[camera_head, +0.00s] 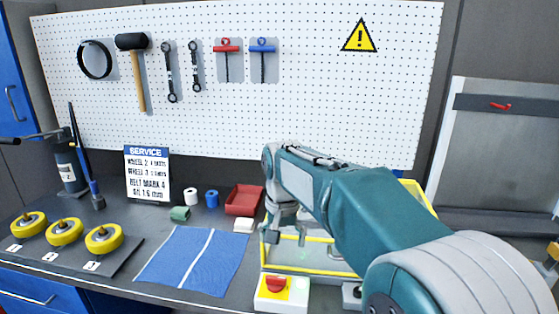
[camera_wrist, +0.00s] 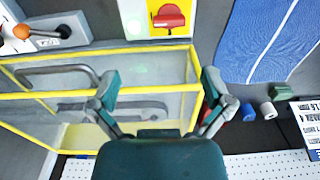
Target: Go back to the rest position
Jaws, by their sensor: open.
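My gripper (camera_head: 280,225) hangs at the end of my teal arm, above and near the yellow-framed clear case (camera_head: 330,268). In the wrist view my gripper (camera_wrist: 160,82) has its two fingers spread wide apart, with nothing between them. The case's yellow frame and clear panels (camera_wrist: 150,66) lie behind the fingers, with grey bar-like handles or parts inside. My arm hides much of the case and the bench to the right in the head view.
A box with a red switch (camera_head: 274,286) stands before the case. Left are a blue cloth (camera_head: 190,262), a red tray (camera_head: 244,200), a white block (camera_head: 243,225), coloured rolls (camera_head: 191,197), several yellow wheels (camera_head: 64,232) and a service sign (camera_head: 148,175). Tools hang on the pegboard (camera_head: 320,100).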

